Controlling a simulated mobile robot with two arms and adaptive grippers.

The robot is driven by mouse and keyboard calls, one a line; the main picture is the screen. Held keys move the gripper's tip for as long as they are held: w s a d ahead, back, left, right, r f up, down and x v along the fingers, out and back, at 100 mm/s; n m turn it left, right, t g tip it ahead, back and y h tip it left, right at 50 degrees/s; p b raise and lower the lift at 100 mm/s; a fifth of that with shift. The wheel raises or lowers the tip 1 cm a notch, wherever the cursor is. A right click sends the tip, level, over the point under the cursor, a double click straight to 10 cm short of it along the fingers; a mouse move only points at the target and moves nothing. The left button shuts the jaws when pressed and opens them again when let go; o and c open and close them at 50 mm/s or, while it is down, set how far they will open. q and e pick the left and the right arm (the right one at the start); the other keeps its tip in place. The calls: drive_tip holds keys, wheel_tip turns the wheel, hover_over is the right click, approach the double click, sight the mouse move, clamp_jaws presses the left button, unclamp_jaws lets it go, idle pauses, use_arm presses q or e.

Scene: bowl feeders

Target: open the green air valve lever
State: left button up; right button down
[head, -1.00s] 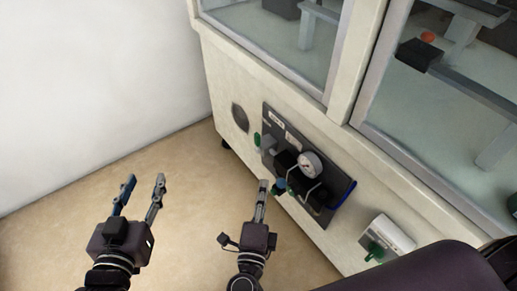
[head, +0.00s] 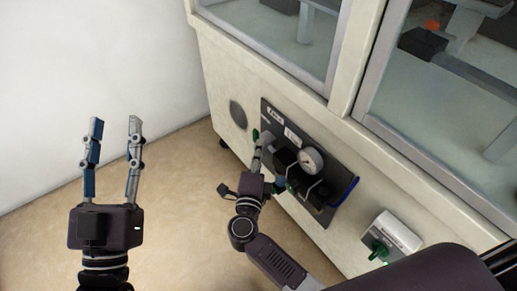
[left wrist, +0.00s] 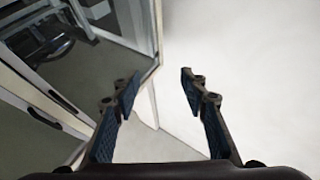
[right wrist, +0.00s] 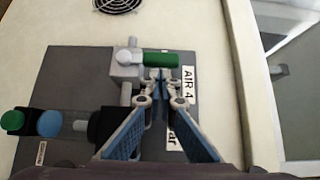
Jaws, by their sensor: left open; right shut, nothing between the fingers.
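The green air valve lever (right wrist: 162,59) lies sideways across a grey valve body (right wrist: 125,64), at the top of a dark panel on the machine's front. In the head view the green lever (head: 255,134) is a small patch just beyond my right gripper's tips. My right gripper (right wrist: 159,74) is shut and empty. Its fingertips are at the lever's lower edge in the right wrist view; I cannot tell whether they touch it. My left gripper (head: 116,121) is open and empty, out in front of the white wall, away from the panel.
The dark panel (head: 325,213) also carries a round gauge (head: 311,161), black fittings and an "AIR 4" label (right wrist: 187,84). Another green knob (right wrist: 13,121) sits lower, beside a blue disc (right wrist: 50,123). A white box (head: 393,232) with a green switch is at the right. A vent (right wrist: 117,4) is above.

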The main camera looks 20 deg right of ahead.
use_arm(q)
drive_tip(key=shift+s+r, duration=0.25)
drive_tip(key=shift+r, duration=0.15)
